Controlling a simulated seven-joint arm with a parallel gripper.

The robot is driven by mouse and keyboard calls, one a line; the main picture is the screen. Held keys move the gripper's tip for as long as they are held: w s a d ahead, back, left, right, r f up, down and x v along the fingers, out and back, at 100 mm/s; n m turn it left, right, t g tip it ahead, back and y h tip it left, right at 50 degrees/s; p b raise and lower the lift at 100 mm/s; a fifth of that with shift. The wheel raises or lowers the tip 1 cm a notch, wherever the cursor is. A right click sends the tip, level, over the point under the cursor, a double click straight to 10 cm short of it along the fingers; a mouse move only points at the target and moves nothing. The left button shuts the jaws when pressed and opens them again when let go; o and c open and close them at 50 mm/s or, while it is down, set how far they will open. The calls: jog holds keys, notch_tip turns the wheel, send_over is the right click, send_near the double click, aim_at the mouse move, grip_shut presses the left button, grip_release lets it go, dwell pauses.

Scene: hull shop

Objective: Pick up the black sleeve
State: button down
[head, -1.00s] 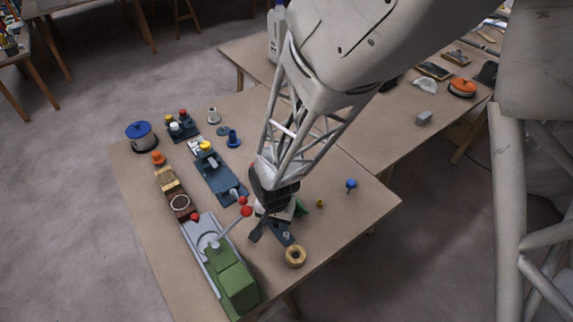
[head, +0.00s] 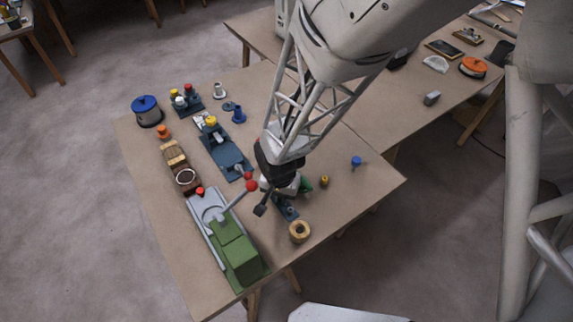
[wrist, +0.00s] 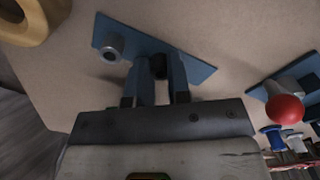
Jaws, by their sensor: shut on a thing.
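The black sleeve (wrist: 158,66) shows as a small dark round piece between the two fingers in the wrist view. My gripper (wrist: 161,76) is shut on it, with one finger on each side. Just behind it is a blue plate (wrist: 193,66) with a grey round post (wrist: 112,47) at its other end. I cannot tell whether the sleeve touches the plate. In the head view my gripper (head: 267,203) points down beside the blue plate (head: 288,211), and the sleeve is hidden there.
A yellow ring (head: 299,232) lies close to the plate. A lever with a red ball (head: 251,185) stands just left of my gripper, above a grey and green machine (head: 235,254). A blue knob (head: 356,161) stands to the right. The table's right part is mostly clear.

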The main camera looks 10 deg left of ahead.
jog(key=shift+r, duration=0.15)
jog(key=shift+r, duration=1.75)
jog(key=s+d, duration=0.3)
jog(key=s, duration=0.1)
jog(key=s+d, duration=0.3)
jog(key=s, duration=0.1)
jog(key=s+d+r, duration=0.1)
jog(key=s+d, duration=0.2)
jog(key=s, duration=0.2)
jog(key=shift+r, duration=0.1)
jog(key=shift+s+d, duration=0.1)
jog(key=shift+r, duration=0.15)
